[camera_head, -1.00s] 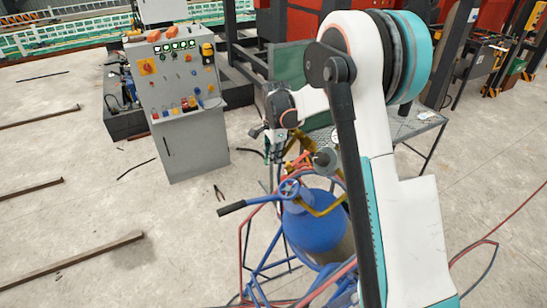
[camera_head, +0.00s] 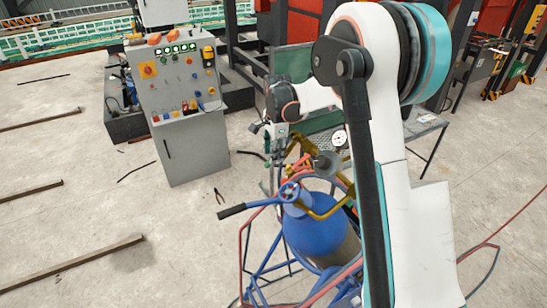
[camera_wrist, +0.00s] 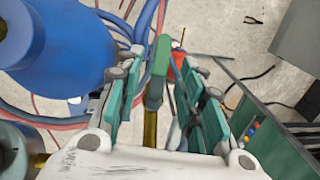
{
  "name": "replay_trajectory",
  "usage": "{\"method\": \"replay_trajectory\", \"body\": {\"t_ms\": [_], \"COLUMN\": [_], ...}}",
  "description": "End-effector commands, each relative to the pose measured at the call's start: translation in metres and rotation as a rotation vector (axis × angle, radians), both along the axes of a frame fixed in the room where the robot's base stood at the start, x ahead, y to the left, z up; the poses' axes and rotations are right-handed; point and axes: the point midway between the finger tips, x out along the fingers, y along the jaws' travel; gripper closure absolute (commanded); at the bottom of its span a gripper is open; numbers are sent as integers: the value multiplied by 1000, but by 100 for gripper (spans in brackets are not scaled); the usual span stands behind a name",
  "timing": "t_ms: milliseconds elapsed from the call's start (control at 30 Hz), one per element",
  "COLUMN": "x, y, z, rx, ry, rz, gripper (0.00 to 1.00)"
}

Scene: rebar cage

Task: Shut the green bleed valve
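The green bleed valve (camera_wrist: 159,68) shows in the wrist view as a long green handle above a brass stem (camera_wrist: 150,128). My gripper (camera_wrist: 160,75) is open, with its green-padded fingers on either side of the handle. Gaps show between the handle and both pads. In the head view my gripper (camera_head: 277,142) is small, beside the brass fittings above the blue cylinder. I cannot make out the green handle there.
The blue cylinder (camera_head: 314,232) stands in a blue trolley with hoses; it is also at the upper left of the wrist view (camera_wrist: 75,50). A gauge (camera_head: 340,138) is close to my arm. A grey control cabinet (camera_head: 192,150) stands left. Pliers (camera_head: 219,196) lie on open floor.

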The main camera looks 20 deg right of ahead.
Motion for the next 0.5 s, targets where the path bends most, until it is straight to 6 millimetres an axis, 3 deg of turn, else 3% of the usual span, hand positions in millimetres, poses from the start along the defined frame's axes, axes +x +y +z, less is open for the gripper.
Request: {"method": "replay_trajectory", "body": {"t_ms": [300, 500], "x": [-7, -8], "y": [-1, -1], "z": [63, 84], "rx": [0, 0], "ry": [0, 0], "rz": [0, 0], "gripper": [65, 65]}}
